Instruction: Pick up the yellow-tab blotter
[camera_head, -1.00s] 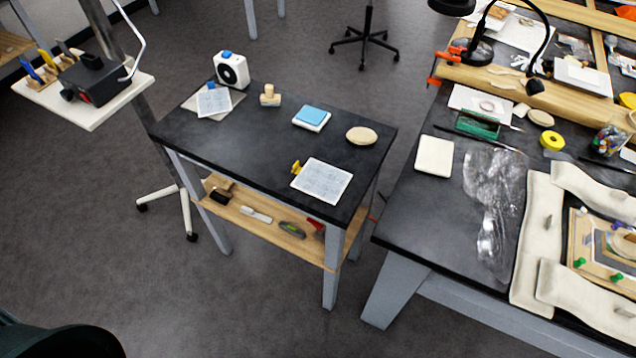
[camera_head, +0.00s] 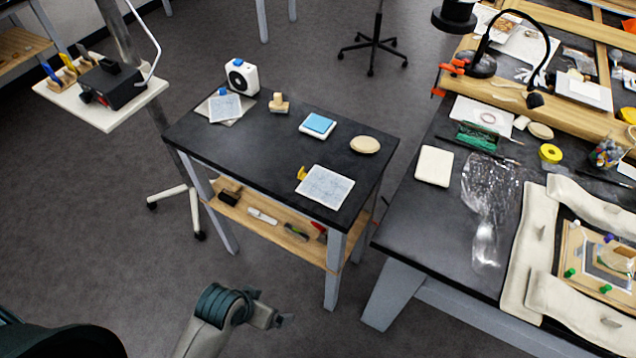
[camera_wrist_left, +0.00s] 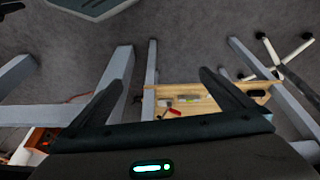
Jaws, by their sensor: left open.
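The yellow-tab blotter (camera_head: 327,187) is a pale, mottled square sheet with a yellow tab (camera_head: 302,173) at its left corner. It lies flat near the front right edge of the small dark-topped table (camera_head: 250,148). My left gripper (camera_head: 280,320) is in front of the table and lower left of the blotter in the head view, apart from it. In the left wrist view my left gripper (camera_wrist_left: 158,82) has its fingers spread with nothing between them. The blotter does not show in that view. My right gripper is not in view.
A similar blue-tab sheet (camera_head: 225,107), a white device (camera_head: 241,76), a wooden stamp-like block (camera_head: 279,104), a blue-topped pad (camera_head: 318,123) and an oval disc (camera_head: 365,145) share the table. The wooden lower shelf (camera_wrist_left: 190,98) holds small tools. A larger workbench (camera_head: 400,235) stands at right.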

